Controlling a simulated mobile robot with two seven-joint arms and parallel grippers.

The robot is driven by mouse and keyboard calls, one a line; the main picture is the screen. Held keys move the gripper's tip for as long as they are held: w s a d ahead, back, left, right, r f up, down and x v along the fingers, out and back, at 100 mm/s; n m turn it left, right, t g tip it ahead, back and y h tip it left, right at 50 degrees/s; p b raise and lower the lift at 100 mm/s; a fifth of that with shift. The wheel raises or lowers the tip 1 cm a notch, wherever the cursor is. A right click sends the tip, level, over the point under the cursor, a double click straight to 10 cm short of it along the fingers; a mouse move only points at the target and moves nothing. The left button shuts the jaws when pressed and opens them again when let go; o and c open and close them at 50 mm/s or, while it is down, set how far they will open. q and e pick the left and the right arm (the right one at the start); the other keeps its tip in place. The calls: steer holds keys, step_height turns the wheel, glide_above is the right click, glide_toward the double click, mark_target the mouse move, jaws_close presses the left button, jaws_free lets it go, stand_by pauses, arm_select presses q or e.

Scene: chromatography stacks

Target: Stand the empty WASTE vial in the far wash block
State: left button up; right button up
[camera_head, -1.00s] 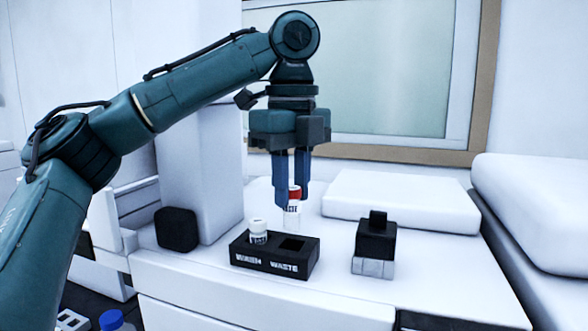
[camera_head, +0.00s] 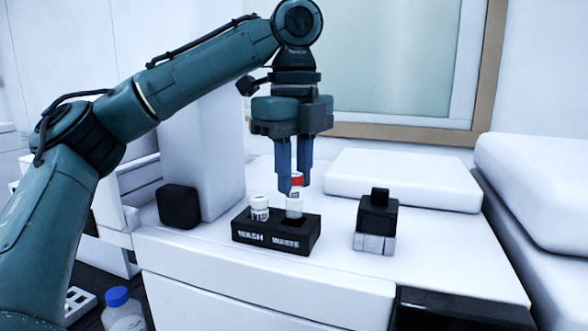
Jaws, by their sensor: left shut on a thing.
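My left gripper (camera_head: 294,185) comes down from above and is shut on the WASTE vial (camera_head: 294,206), a white vial with a red cap. The vial is upright over the right-hand socket of a black block (camera_head: 276,241), whose front reads WASH at left and WASTE at right. The vial's lower end is at the socket mouth; how deep it sits I cannot tell. A white-capped vial (camera_head: 260,208) stands in the left-hand socket. My right gripper is not in view.
A small black-and-grey device (camera_head: 376,220) stands right of the block. A black rounded box (camera_head: 179,207) and white column are at left. A white slab (camera_head: 402,180) lies behind. A blue-capped bottle (camera_head: 117,298) is at lower left.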

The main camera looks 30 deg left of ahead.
arm_select(q)
steer(key=shift+f, duration=0.15)
steer(key=shift+f+b, duration=0.45)
steer(key=shift+f, duration=0.7)
steer(key=shift+f, duration=0.25)
steer(key=shift+f, duration=0.35)
steer(key=o, duration=1.4)
steer(key=shift+o, duration=0.2)
steer(key=shift+r, duration=0.1)
steer(key=shift+r+p, duration=0.45)
steer(key=shift+r, duration=2.95)
